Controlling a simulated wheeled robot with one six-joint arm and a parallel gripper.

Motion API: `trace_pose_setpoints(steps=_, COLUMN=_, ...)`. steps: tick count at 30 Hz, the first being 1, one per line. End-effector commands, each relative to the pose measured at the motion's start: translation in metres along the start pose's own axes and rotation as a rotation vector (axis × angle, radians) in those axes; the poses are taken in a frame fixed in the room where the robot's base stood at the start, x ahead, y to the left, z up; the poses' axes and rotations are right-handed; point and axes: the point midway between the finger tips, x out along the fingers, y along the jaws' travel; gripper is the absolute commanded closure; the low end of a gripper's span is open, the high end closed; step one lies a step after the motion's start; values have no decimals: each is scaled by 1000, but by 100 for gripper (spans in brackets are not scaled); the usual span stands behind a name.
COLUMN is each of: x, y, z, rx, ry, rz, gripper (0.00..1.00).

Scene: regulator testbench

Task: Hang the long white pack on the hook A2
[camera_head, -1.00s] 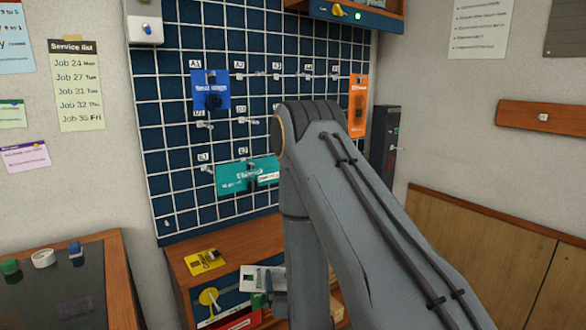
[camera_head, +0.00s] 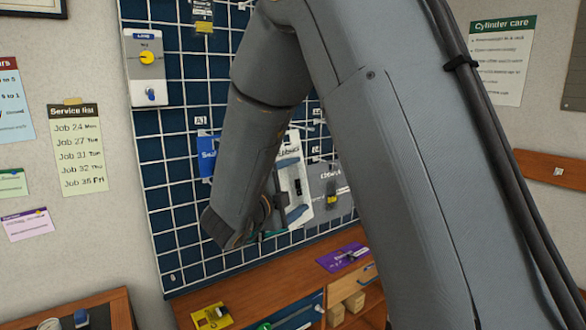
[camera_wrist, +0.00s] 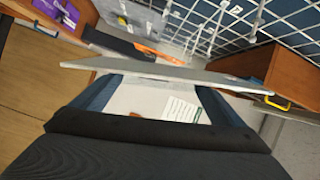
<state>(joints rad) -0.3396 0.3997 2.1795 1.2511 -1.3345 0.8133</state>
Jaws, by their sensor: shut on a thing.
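The white pack (camera_head: 306,196), printed at its top, is upright in front of the pegboard in the head view, partly covered by my arm. My gripper (camera_head: 290,190) is shut on it. In the wrist view the pack (camera_wrist: 160,70) shows almost edge-on, as a wide pale strip across the fingertips of my gripper (camera_wrist: 162,84). Open space shows between the pack and the board's wires there. The hook A2 is hidden behind my arm in the head view, and I cannot pick it out in the wrist view.
A blue pack (camera_head: 207,152) hangs under label A1. A grey pack (camera_head: 328,190) hangs just right of the white pack. A wooden bench (camera_head: 262,281) below bears a yellow card (camera_head: 212,317) and a purple pack (camera_head: 342,256). An orange item (camera_wrist: 155,52) is near the pack in the wrist view.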

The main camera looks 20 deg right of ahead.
Motion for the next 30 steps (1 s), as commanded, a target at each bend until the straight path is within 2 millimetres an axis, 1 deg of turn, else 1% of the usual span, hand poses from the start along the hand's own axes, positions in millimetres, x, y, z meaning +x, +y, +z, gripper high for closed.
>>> trace_pose_setpoints(steps=1, x=-3, y=-7, z=-2, rx=13, ry=5, rz=-1, gripper=30)
trace_pose_setpoints(steps=2, x=-4, y=-8, z=-3, rx=18, ry=8, rz=-1, gripper=30)
trace_pose_setpoints(steps=8, x=-1, y=-8, z=0, rx=22, ry=14, rz=-1, gripper=30)
trace_pose_setpoints(steps=30, x=14, y=-13, z=37, rx=20, ry=11, rz=-3, gripper=30)
